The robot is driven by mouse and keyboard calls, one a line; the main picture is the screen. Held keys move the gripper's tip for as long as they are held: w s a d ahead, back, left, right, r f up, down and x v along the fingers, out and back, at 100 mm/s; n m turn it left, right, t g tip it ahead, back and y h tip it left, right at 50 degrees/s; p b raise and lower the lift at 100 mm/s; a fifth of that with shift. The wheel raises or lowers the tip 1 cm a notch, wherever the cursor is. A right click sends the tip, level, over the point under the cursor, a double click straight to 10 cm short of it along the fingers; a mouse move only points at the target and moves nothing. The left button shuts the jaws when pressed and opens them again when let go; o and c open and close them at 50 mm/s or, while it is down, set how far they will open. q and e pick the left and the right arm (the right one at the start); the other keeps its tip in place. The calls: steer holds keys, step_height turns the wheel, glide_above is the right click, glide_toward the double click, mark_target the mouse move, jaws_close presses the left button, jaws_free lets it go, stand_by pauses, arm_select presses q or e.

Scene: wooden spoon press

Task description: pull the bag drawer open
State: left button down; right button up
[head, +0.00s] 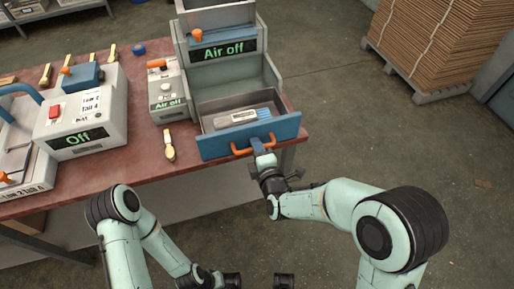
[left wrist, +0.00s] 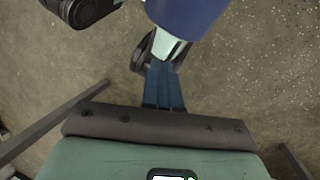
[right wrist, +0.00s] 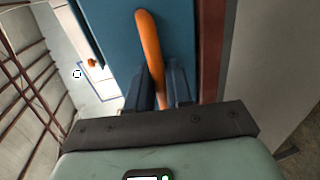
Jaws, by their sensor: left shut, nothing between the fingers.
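The bag drawer (head: 255,139) has a blue front and stands pulled out from the grey machine, above the table's front edge. A pale bag with a blue end (head: 240,117) lies inside it. My right gripper (head: 258,147) is at the orange drawer handle (head: 240,150), near its right end. In the right wrist view the handle (right wrist: 148,40) runs between the two blue fingers (right wrist: 162,90), which look closed around it. My left gripper (left wrist: 163,85) is shut and empty over the floor, away from the drawer; its fingers cannot be made out in the head view.
Stacked cardboard (head: 440,40) stands on a pallet at the back right.

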steer(key=shift+o, duration=0.9)
